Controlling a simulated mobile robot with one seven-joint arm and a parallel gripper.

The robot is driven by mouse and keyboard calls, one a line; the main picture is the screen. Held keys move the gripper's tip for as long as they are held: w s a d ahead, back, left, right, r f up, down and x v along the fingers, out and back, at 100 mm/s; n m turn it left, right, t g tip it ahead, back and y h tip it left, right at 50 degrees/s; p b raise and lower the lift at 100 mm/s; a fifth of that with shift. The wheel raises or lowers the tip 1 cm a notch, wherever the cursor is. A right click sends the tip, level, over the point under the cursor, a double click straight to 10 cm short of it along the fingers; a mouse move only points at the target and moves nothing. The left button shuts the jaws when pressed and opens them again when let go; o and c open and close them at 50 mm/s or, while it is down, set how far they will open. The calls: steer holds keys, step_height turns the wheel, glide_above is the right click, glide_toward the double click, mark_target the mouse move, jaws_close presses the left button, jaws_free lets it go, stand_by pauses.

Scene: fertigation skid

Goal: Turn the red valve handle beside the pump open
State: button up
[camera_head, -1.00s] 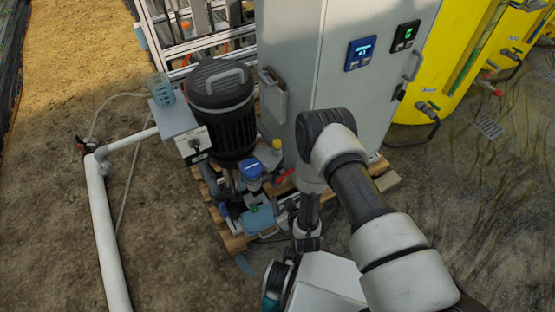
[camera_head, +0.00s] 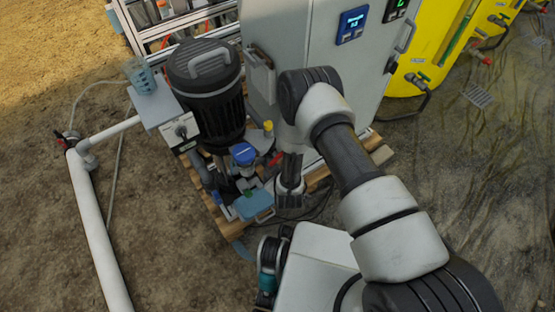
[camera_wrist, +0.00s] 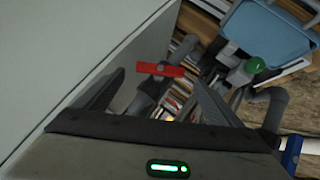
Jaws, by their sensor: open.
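The red valve handle (camera_wrist: 160,69) shows in the wrist view as a short bar lying crosswise on a grey pipe fitting. My gripper (camera_wrist: 157,80) is open, with one dark finger on each side of the handle in the picture. Nothing is seen between the fingers touching them, and I cannot tell the remaining distance. In the head view a small part of the red handle (camera_head: 277,158) shows beside the cabinet, partly hidden by my arm. The pump with its black ribbed motor (camera_head: 206,95) stands left of it. My fingers are not clear in the head view.
The grey cabinet (camera_head: 310,75) stands close behind; its wall (camera_wrist: 85,50) fills the wrist view's left. A light-blue container (camera_wrist: 268,32), a green-knobbed fitting (camera_wrist: 254,65) and pipes crowd the right. A wooden pallet (camera_head: 222,222) lies beneath. A white pipe (camera_head: 95,225) runs at left.

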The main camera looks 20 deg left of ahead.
steer(key=b+x, duration=0.1)
steer(key=x, duration=0.5)
steer(key=shift+b, duration=0.3)
steer(key=shift+c, duration=0.4)
steer(key=c, duration=1)
steer(key=shift+a+f, duration=0.1)
steer(key=shift+a, duration=0.05)
steer(key=shift+n+t+h, duration=0.3)
steer(key=shift+n+t, duration=0.1)
steer(key=shift+t, duration=0.1)
steer(key=o, duration=1.1)
steer(key=p+v, duration=0.5)
steer(key=v, duration=1.2)
steer(key=shift+s, duration=0.15)
